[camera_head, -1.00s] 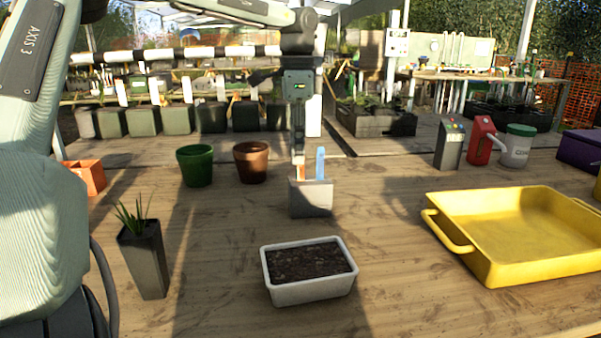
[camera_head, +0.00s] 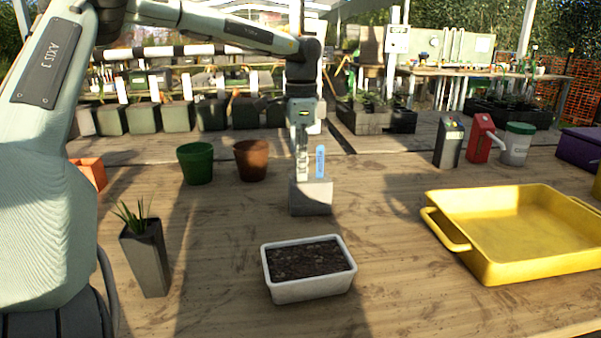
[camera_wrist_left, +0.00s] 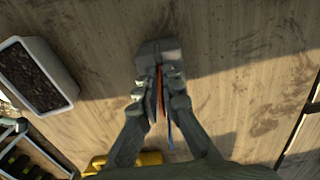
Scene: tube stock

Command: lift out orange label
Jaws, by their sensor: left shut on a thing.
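A small grey holder (camera_head: 312,199) stands on the wooden table near the middle. A blue label (camera_head: 320,161) stands upright in it. My left gripper (camera_head: 302,178) points down just above the holder's left part, beside the blue label. In the left wrist view the gripper (camera_wrist_left: 160,86) is shut on the orange label (camera_wrist_left: 160,80), which lies between its fingers at the grey holder (camera_wrist_left: 157,48). The blue label (camera_wrist_left: 168,120) shows there just right of it. In the head view the orange label is hidden by the gripper. My right gripper is not in view.
A white trough of soil (camera_head: 270,285) stands in front of the holder. Green (camera_head: 195,163) and brown (camera_head: 251,160) pots stand behind left. A tall grey pot with a plant (camera_head: 146,262) is at left, a yellow tray (camera_head: 462,243) at right. Table between holder and tray is clear.

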